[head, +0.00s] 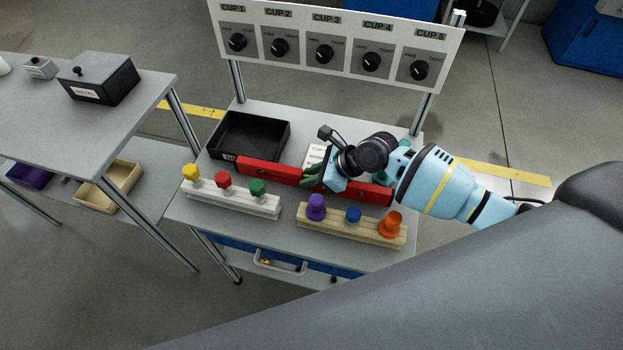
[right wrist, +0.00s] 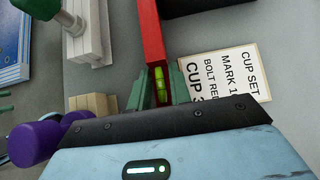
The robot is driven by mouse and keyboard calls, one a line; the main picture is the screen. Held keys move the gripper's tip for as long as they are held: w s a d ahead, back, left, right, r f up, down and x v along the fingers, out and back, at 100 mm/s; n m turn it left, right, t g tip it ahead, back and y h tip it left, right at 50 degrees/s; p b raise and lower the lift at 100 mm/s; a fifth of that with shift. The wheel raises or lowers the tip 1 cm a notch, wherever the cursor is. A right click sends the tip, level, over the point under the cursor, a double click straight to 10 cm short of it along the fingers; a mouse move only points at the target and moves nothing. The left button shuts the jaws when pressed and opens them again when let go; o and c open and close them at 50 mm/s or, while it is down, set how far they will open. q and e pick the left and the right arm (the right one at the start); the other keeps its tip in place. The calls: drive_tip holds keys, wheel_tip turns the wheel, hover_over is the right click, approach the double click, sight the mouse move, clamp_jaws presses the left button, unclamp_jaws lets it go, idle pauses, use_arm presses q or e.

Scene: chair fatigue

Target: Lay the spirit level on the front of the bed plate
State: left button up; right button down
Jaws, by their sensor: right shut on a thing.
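The spirit level is a long red bar (head: 265,170) over the back half of the grey workbench top. In the right wrist view the red bar (right wrist: 151,35) runs up from between my fingers, with its yellow-green vial (right wrist: 160,86) between them. My right gripper (head: 318,178) is shut on the level near its middle; its green fingers (right wrist: 160,88) stand on either side. I cannot tell whether the level touches the bench. My left gripper is not in view. I cannot make out a bed plate for certain.
On the bench (head: 230,228) stand a black tray (head: 250,137), a printed card (head: 314,155), a white rack (head: 232,200) and a wooden rack (head: 350,228) with coloured knobs. A dial panel (head: 340,45) rises behind. A side table (head: 70,125) stands left.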

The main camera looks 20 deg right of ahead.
sight(311, 174)
drive_tip(key=shift+r, duration=0.15)
wheel_tip(311, 174, up, 9)
drive_tip(key=shift+w+p, duration=0.1)
drive_tip(key=shift+p, duration=1)
drive_tip(key=shift+r, duration=0.45)
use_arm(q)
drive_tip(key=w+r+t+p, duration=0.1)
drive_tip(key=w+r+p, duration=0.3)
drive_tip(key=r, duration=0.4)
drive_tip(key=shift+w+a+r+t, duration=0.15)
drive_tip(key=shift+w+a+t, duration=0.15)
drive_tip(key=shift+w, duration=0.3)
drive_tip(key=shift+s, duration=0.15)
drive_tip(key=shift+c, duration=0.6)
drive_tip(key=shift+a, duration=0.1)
use_arm(e)
drive_tip(key=s+d+r, duration=0.3)
drive_tip(key=s, duration=0.5)
drive_tip(key=s+d+r, duration=0.2)
drive_tip(key=s+r, duration=0.2)
drive_tip(key=s, duration=0.3)
drive_tip(key=shift+s+d, duration=0.4)
